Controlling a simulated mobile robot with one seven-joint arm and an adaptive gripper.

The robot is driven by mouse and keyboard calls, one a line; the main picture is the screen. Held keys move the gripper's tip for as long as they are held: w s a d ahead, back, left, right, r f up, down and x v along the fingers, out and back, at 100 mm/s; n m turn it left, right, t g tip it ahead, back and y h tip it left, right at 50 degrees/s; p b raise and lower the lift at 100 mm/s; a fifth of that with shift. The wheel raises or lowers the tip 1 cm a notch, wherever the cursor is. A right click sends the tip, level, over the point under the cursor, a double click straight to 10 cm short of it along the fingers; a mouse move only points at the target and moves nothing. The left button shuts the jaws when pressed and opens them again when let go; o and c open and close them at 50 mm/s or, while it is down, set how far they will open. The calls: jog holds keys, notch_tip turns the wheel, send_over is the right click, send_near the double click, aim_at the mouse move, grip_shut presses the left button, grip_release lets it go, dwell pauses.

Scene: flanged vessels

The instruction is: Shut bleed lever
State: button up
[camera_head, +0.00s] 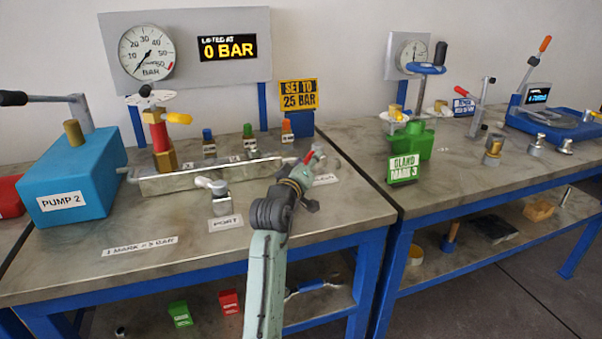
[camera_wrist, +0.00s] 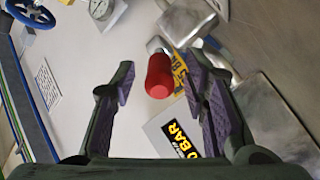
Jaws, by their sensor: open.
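The red grip of a lever (camera_wrist: 159,76), which I take for the bleed lever, shows in the wrist view on a short metal stem. It lies between the two spread fingers of my gripper (camera_wrist: 156,88), with space visible on both sides. In the head view the lever's red tip (camera_head: 308,158) shows just beyond my gripper (camera_head: 302,171), at the right end of the metal manifold (camera_head: 215,177). My gripper hides most of the lever there. Whether a finger touches it cannot be told.
A blue PUMP 2 box (camera_head: 75,175) with a black-gripped handle stands at left. The gauge board (camera_head: 190,75) reads 0 BAR, beside a SET TO 25 BAR sign (camera_head: 299,95).

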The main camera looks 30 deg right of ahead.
jog(key=v, duration=1)
jog(key=shift+a, duration=0.1)
jog(key=shift+c, duration=0.3)
